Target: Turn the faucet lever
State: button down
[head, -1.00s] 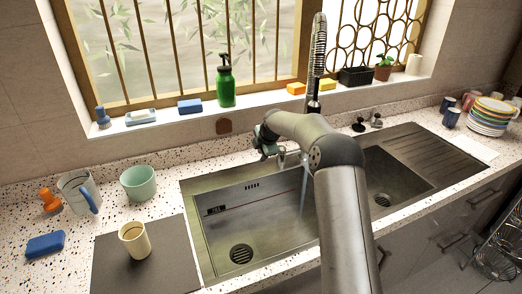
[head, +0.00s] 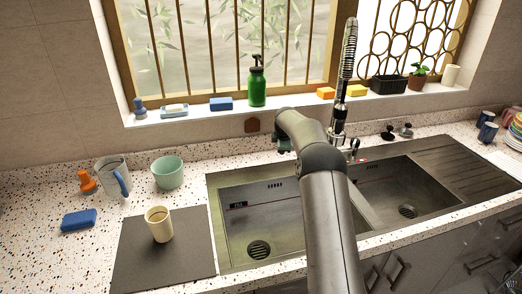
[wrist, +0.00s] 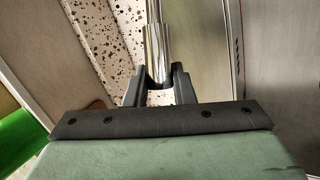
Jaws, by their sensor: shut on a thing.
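The faucet (head: 345,90) stands behind the sink, with a tall dark spring neck. In the wrist view a chrome rod, which looks like the faucet lever (wrist: 157,42), runs up from between my fingertips. My gripper (wrist: 157,76) is shut on it, one black finger on each side. In the head view my gripper (head: 283,144) is at the sink's back edge, left of the faucet, partly hidden by my arm. The lever is hidden there. No water stream is visible; my arm covers part of the sink.
The double sink (head: 240,240) lies below my arm. A mint bowl (head: 168,173), a jug (head: 113,174), a cream cup (head: 158,224) and a blue sponge (head: 79,220) stand left of the sink.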

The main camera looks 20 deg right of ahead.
jog(key=c, duration=1.2)
grip_release()
jog(key=shift+c, duration=0.2)
jog(key=b+v, duration=0.4)
jog(key=v, duration=1.3)
jog(key=shift+r, duration=0.2)
